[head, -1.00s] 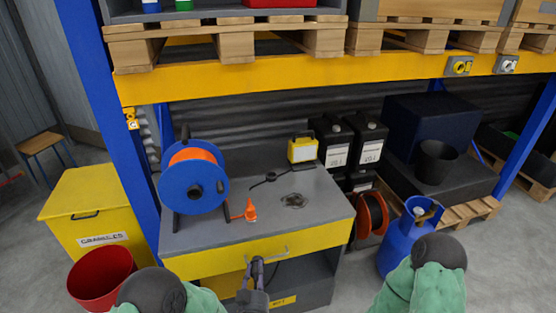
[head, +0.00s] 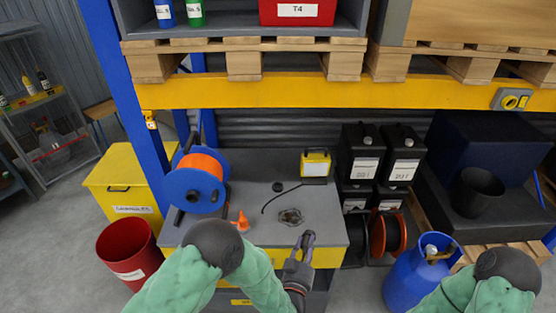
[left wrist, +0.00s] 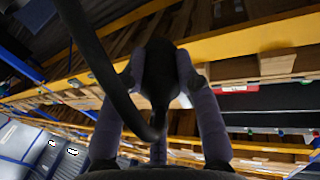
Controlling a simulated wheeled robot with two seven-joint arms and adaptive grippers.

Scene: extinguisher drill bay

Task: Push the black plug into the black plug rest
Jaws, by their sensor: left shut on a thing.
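My left gripper (head: 307,240) is at the front right edge of the grey workbench (head: 330,215). In the left wrist view its purple-grey fingers are shut on the black plug (left wrist: 160,80), with a thick black cable (left wrist: 95,60) looping beside it. In the head view the plug can hardly be told from the fingers. A small black round piece (head: 279,186) on the bench top, behind and left of the gripper, looks like the black plug rest; its opening is too small to tell. The plug is apart from it. My right gripper is out of view.
A blue reel with orange cable (head: 195,185), an orange cone (head: 241,222), a yellow lamp (head: 315,163) with a thin black cord and a dark irregular piece (head: 290,217) are on the bench. Black canisters (head: 358,155) and a blue gas bottle (head: 415,275) stand right. A yellow beam (head: 350,96) crosses above.

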